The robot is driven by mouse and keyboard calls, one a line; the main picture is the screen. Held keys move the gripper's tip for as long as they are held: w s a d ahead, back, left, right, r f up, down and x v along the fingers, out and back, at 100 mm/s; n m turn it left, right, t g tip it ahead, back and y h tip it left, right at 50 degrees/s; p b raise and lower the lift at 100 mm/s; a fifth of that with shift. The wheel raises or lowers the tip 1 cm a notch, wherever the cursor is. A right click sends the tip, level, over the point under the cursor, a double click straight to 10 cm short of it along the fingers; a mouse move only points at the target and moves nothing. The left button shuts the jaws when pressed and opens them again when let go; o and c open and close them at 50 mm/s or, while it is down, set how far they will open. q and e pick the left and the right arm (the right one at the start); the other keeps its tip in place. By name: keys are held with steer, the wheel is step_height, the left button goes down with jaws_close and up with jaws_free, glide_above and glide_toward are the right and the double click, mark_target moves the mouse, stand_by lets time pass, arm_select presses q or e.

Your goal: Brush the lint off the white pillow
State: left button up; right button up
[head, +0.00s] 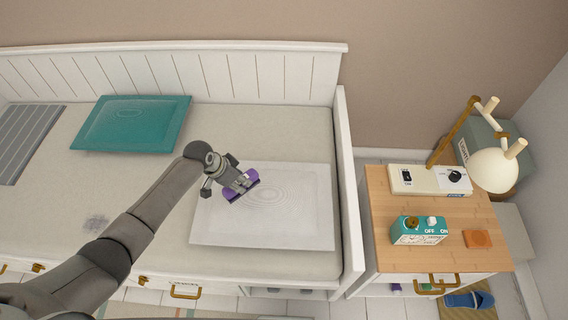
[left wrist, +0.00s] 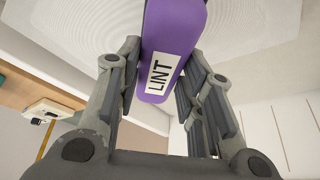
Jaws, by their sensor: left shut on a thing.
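The white pillow (head: 290,215) lies flat at the right end of the bed, with faint ring-shaped marks on its top. My left gripper (head: 234,182) is over the pillow's upper left part and is shut on a purple lint brush (head: 243,188). In the left wrist view the brush (left wrist: 170,45) sits between the fingers of the gripper (left wrist: 160,85), with a white label reading LINT. The white pillow (left wrist: 255,25) shows behind it. I cannot tell whether the brush touches the pillow. No separate lint pieces can be made out. My right gripper is not in view.
A teal pillow (head: 130,124) and a grey striped cloth (head: 25,140) lie on the bed (head: 150,185). A grey smudge (head: 95,222) marks the sheet. Right of the bed end board (head: 350,190), a wooden nightstand (head: 390,255) holds a lamp (head: 493,170), a teal box (head: 418,231) and an orange block (head: 477,238).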

arm_select(q)
step_height(320, 180, up, 2)
steer(key=shift+r+p, duration=0.25)
steer(key=shift+p, duration=0.65)
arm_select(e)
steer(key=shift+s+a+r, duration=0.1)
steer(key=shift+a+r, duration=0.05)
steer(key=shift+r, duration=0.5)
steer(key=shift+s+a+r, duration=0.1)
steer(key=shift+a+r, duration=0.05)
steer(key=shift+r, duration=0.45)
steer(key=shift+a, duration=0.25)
